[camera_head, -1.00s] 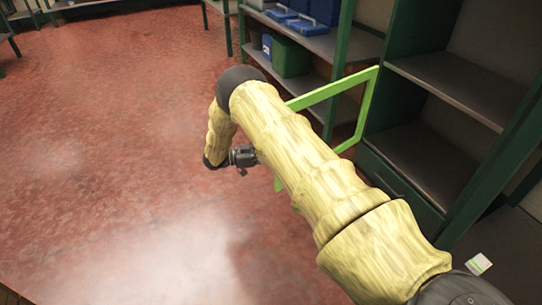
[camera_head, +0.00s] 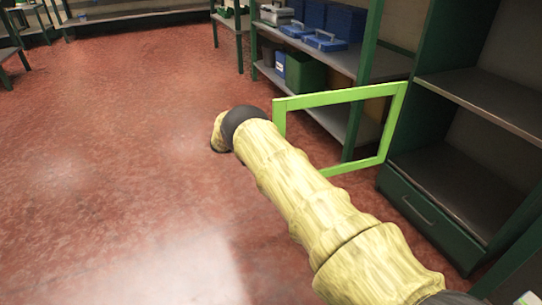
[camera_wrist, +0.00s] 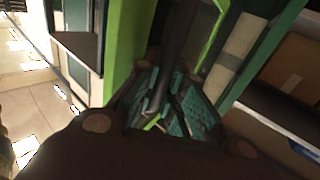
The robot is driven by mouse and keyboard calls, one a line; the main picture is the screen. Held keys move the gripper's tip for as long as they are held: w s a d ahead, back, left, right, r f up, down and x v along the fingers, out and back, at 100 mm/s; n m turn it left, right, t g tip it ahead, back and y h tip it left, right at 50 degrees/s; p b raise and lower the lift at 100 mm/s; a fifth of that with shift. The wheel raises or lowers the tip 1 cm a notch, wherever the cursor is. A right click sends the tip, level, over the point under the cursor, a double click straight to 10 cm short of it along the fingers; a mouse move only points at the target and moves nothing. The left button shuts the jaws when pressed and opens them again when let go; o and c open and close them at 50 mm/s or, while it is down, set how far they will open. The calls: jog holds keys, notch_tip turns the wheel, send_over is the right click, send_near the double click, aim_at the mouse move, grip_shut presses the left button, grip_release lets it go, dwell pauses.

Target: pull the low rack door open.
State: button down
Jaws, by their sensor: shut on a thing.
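The low rack door is a bright green open frame (camera_head: 340,96) standing swung out from the left post of the dark green rack (camera_head: 462,97). My arm crosses in front of its lower left part in the head view, and my gripper is hidden there. In the wrist view my gripper (camera_wrist: 168,100) has its teal-padded fingers closed around a dark handle bar (camera_wrist: 178,45) of the door. The green door frame (camera_wrist: 127,45) also shows beside it in that view.
The rack has open shelves and a closed drawer (camera_head: 428,212) at its bottom. Behind the door stands another shelf with blue cases (camera_head: 325,41) and a green bin (camera_head: 305,73). The red floor (camera_head: 130,150) at left is wide and clear.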

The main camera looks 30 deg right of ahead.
jog(key=shift+d, duration=0.15)
jog(key=c, duration=1.5)
grip_release()
jog(key=shift+w, duration=0.1)
